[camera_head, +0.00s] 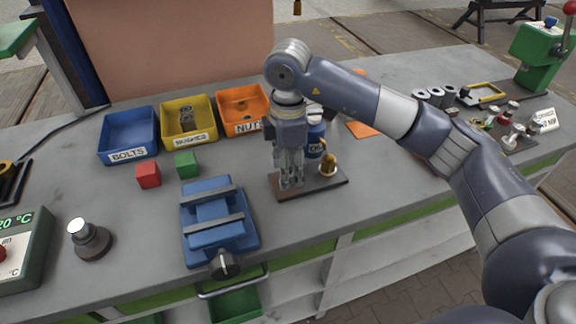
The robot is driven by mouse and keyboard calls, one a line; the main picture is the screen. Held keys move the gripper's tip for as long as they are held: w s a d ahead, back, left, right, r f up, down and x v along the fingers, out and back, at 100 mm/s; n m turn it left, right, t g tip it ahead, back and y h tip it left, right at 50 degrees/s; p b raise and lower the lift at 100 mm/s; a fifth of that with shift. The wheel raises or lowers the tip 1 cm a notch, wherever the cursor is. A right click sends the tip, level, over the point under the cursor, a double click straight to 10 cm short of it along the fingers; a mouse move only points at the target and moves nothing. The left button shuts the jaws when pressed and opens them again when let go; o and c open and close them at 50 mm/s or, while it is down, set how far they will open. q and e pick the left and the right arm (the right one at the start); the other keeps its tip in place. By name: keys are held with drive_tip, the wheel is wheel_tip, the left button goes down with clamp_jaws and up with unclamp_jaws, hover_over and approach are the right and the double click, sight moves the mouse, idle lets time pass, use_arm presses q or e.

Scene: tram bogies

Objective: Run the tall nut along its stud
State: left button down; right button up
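My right gripper (290,184) points straight down over the left part of a small dark brown board (312,189) on the bench. Its fingers are close together just above the board. A stud or tall nut between them cannot be made out, as the fingers cover that spot. A brass-coloured piece (329,163) stands upright on the right part of the board, apart from the gripper; I cannot tell whether it is a nut on a stud. My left gripper is not in view.
A blue vise (217,223) sits front left of the board. Red (148,174) and green (186,164) blocks lie behind it. Blue (128,135), yellow (188,121) and orange (243,108) bins line the back. A blue container (316,141) stands close behind the gripper.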

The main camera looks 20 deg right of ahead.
wheel_tip(320, 180, up, 12)
idle(0.6)
idle(0.4)
